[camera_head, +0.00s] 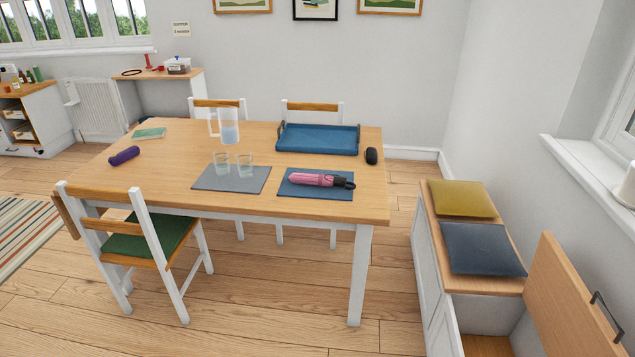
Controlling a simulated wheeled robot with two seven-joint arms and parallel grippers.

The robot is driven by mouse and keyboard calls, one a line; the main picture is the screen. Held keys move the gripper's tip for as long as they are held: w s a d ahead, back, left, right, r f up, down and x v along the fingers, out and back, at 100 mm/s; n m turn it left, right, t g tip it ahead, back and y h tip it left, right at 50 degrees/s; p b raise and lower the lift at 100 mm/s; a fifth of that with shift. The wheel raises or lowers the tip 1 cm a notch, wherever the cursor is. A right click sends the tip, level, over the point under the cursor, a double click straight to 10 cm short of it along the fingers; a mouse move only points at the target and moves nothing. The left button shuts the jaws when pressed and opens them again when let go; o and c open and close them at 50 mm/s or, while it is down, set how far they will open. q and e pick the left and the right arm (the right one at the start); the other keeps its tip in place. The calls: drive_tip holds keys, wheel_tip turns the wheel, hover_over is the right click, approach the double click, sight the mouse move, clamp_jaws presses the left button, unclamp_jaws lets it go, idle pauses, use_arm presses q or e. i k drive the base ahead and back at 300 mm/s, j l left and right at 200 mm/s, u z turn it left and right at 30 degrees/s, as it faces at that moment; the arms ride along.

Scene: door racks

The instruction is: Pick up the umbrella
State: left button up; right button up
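A folded pink umbrella with a dark handle (312,180) lies on a dark blue placemat (316,195) near the front right of the wooden table (200,206). Its handle end points right. A small purple rolled or cased object (124,155) lies at the table's left; I cannot tell exactly what it is. Neither of my grippers is in view.
On the table stand two glasses (245,165), a pitcher (229,132), a blue tray (318,140) and a black object (371,156). A chair (140,240) stands at the front left. A bench with cushions (462,198) is at right, its lid (570,300) raised. Floor before the table is clear.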

sight(319, 180)
drive_tip(key=z, duration=0.45)
drive_tip(key=i+j+z, duration=0.45)
drive_tip(key=j+z, duration=0.15)
drive_tip(key=i+j, duration=0.15)
drive_tip(key=j, duration=0.2)
drive_tip(key=i+j+z, duration=0.1)
drive_tip(key=j, duration=0.25)
drive_tip(key=i+j, duration=0.25)
drive_tip(key=i+j+z, duration=0.1)
drive_tip(key=j, duration=0.35)
drive_tip(key=i+j, duration=0.2)
drive_tip(key=j, duration=0.2)
drive_tip(key=i+j+z, duration=0.1)
drive_tip(key=j, duration=0.25)
drive_tip(key=i, duration=0.05)
